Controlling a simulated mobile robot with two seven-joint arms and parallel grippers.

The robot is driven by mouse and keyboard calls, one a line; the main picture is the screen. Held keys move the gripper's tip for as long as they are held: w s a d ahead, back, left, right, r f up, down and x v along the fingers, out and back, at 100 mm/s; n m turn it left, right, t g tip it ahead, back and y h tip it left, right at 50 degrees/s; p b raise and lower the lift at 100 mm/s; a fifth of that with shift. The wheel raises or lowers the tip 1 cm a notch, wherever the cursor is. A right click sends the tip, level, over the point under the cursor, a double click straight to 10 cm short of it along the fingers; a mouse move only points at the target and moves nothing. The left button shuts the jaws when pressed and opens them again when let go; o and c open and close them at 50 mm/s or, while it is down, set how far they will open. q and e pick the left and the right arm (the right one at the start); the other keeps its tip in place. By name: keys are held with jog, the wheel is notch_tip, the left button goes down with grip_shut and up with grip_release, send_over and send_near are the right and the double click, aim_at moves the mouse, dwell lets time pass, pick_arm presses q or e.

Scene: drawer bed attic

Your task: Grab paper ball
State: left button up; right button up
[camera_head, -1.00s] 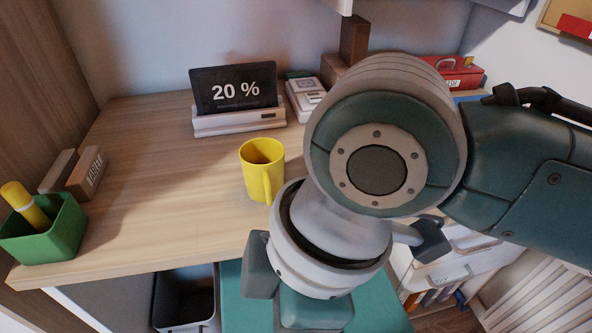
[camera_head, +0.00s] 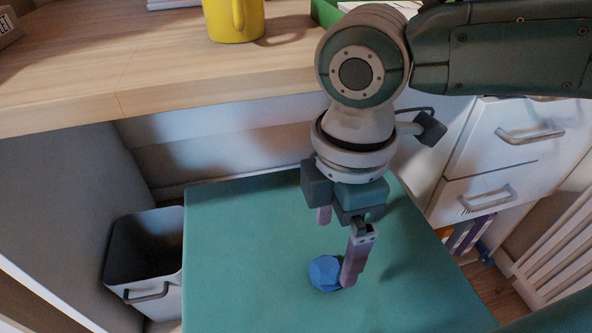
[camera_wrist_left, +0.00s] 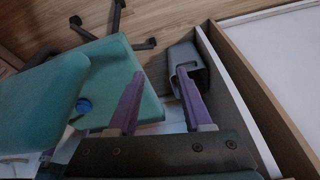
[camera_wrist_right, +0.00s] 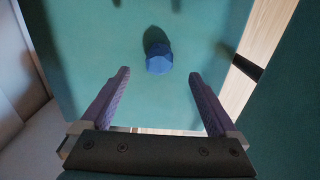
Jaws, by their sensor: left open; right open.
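The paper ball (camera_head: 325,272) is a small blue crumpled lump on the teal seat (camera_head: 235,270) below the desk. My right gripper (camera_head: 338,248) is open above the seat, with one finger overlapping the ball's right edge in the head view. In the right wrist view the ball (camera_wrist_right: 159,58) lies ahead of the open fingertips (camera_wrist_right: 160,74), roughly centred between them, and nothing is held. In the left wrist view the ball (camera_wrist_left: 84,106) shows small on the seat at the left. My left gripper (camera_wrist_left: 157,72) is open and empty, and it is outside the head view.
A grey bin (camera_head: 150,260) stands left of the seat. The wooden desk (camera_head: 170,75) overhangs behind it, with a yellow mug (camera_head: 234,20) near its edge. White drawers (camera_head: 490,150) stand at the right. The seat around the ball is clear.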

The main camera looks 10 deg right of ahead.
aim_at(329, 264)
notch_tip(329, 264, down, 7)
jog(key=b, duration=0.4)
jog(key=shift+w+a+f, duration=0.1)
jog(key=c, duration=1.4)
